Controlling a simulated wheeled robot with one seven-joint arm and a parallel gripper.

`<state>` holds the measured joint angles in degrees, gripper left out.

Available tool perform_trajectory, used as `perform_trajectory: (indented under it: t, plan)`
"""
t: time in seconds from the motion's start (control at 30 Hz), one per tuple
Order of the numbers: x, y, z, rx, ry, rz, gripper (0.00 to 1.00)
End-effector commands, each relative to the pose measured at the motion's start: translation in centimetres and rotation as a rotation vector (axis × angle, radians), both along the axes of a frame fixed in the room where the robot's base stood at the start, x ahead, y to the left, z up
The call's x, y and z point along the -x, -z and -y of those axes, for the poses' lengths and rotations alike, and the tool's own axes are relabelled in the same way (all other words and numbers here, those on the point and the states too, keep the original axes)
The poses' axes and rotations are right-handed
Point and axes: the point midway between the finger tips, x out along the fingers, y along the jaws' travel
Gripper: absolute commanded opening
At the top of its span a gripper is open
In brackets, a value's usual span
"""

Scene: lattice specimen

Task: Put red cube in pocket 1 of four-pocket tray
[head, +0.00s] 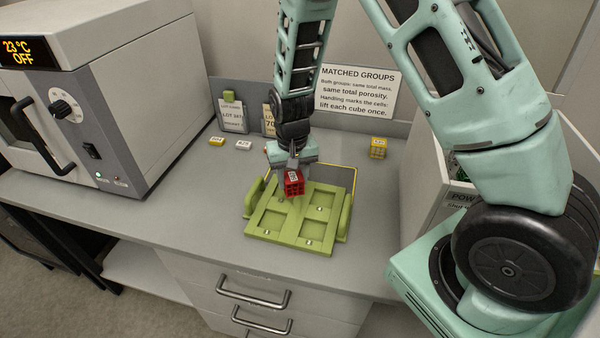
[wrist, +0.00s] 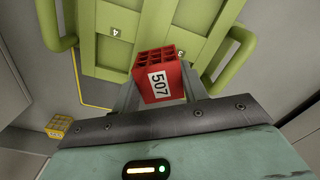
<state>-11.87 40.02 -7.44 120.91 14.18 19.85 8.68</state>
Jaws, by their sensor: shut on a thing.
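The red cube (head: 293,183) is an open lattice block with a white label, held over the back part of the green four-pocket tray (head: 262,237). In the wrist view the red cube (wrist: 158,75) shows its label, 507, and its open cells. My gripper (head: 291,172) is shut on it; in the wrist view its fingers (wrist: 158,92) are on either side of the cube. The tray (wrist: 150,50) lies beyond the cube there, with pocket marks 4 and 3 visible. The pockets that show look empty; the cube and gripper hide part of the tray. I cannot make out pocket mark 1.
A yellow lattice cube (head: 378,147) stands behind the tray to the right, near a sign (head: 358,92). An oven (head: 100,90) fills the left. The bench front left of the tray is clear.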

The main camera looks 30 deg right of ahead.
Motion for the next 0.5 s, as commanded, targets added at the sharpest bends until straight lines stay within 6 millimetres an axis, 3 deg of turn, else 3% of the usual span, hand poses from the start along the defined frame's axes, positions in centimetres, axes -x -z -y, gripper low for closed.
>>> perform_trajectory:
  t: [0.3,0.5]
  plan:
    - [1.7,-1.5,-5.1,-0.001,0.331,0.001,0.21]
    - [2.7,-2.0,-7.2,0.000,0.499,-0.001,0.21]
